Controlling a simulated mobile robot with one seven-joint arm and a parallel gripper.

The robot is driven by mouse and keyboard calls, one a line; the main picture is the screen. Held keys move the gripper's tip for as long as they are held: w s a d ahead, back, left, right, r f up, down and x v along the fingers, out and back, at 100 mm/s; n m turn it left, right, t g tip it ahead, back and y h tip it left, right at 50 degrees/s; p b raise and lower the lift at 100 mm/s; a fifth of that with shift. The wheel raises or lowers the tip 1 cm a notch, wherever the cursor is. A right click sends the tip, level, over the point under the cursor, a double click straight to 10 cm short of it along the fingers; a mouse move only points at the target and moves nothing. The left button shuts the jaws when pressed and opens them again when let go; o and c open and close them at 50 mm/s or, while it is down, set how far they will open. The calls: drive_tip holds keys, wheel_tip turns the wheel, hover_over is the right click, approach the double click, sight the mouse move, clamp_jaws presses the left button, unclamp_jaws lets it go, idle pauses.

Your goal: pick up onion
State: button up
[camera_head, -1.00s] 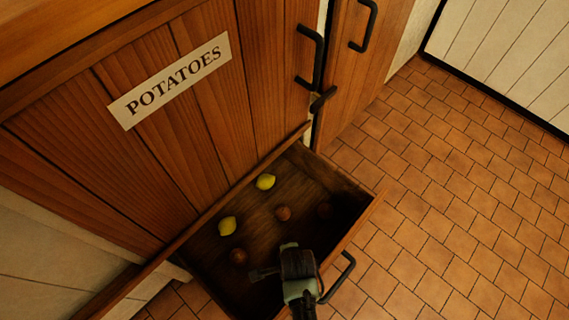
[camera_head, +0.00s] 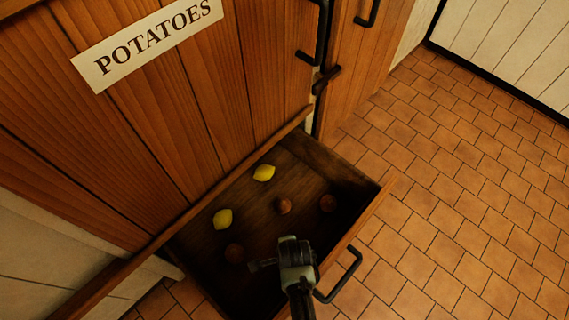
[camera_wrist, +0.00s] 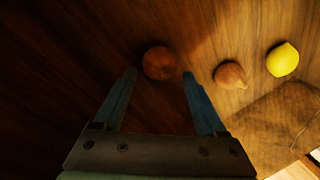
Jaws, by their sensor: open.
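Several brown round onions lie on the floor of an open wooden drawer, one near the middle (camera_head: 283,206), one at the right (camera_head: 328,203) and one at the left (camera_head: 234,253). My gripper (camera_head: 262,264) is over the near part of the drawer, open and empty. In the wrist view, one onion (camera_wrist: 159,62) shows between and just beyond the two fingertips, apart from them. A second onion (camera_wrist: 230,76) lies to the right of the right finger. I cannot tell which onion in the head view is the one between the fingers.
Two lemons (camera_head: 222,219) (camera_head: 264,173) lie in the drawer; one lemon also shows in the wrist view (camera_wrist: 282,60). The drawer's front rim (camera_head: 362,224) and black handle (camera_head: 340,276) are beside my arm. A cabinet labelled POTATOES (camera_head: 150,45) stands behind. Tiled floor at right is clear.

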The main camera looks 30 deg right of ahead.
drive_tip(key=b+x, duration=0.2)
drive_tip(key=x, duration=0.2)
drive_tip(key=shift+b, duration=0.4)
drive_tip(key=shift+r, duration=0.1)
drive_tip(key=c, duration=1.1)
drive_tip(key=shift+r, duration=0.1)
wheel_tip(320, 180, up, 10)
drive_tip(key=p, duration=0.7)
drive_tip(key=shift+p, duration=0.3)
